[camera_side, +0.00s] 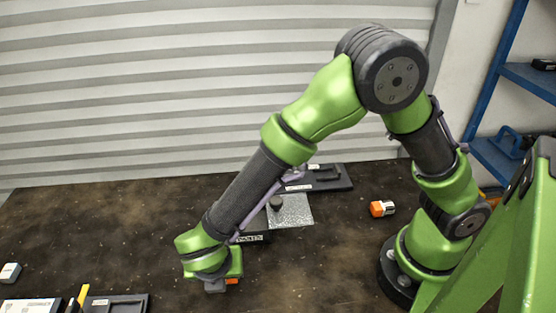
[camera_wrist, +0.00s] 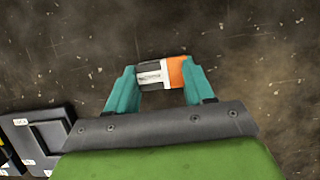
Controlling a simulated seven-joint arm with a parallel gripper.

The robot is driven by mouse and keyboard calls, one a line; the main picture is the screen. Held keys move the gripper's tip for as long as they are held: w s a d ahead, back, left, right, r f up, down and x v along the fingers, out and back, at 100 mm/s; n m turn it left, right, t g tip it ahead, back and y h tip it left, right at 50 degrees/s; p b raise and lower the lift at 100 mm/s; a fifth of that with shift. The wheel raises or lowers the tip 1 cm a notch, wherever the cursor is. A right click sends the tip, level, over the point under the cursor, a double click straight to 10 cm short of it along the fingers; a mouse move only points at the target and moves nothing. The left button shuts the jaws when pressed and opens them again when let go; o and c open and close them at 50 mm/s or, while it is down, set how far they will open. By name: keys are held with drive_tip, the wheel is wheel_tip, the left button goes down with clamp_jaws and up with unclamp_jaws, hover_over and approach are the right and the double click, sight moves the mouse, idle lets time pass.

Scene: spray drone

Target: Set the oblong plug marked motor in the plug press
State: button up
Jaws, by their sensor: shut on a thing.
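My gripper (camera_wrist: 161,84) is shut on an oblong plug (camera_wrist: 152,75) with a grey-and-white labelled body and an orange end. The plug lies crosswise between the two teal fingers. Its label is too small to read, so I cannot tell if it says motor. I cannot tell whether the plug touches the table. A dark fixture (camera_side: 335,183) with a raised part stands at the back; I cannot tell if it is the plug press.
Another orange-and-white plug (camera_side: 382,208) lies right of centre. A speckled grey plate (camera_side: 292,212) with a dark knob stands behind my arm, near a labelled black box (camera_side: 252,238). A dark tray (camera_side: 135,301) and a grey block (camera_side: 10,272) are at left. The left middle table is clear.

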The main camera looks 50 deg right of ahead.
drive_tip(key=shift+f, duration=0.25)
drive_tip(key=shift+f, duration=0.15)
drive_tip(key=o, duration=1)
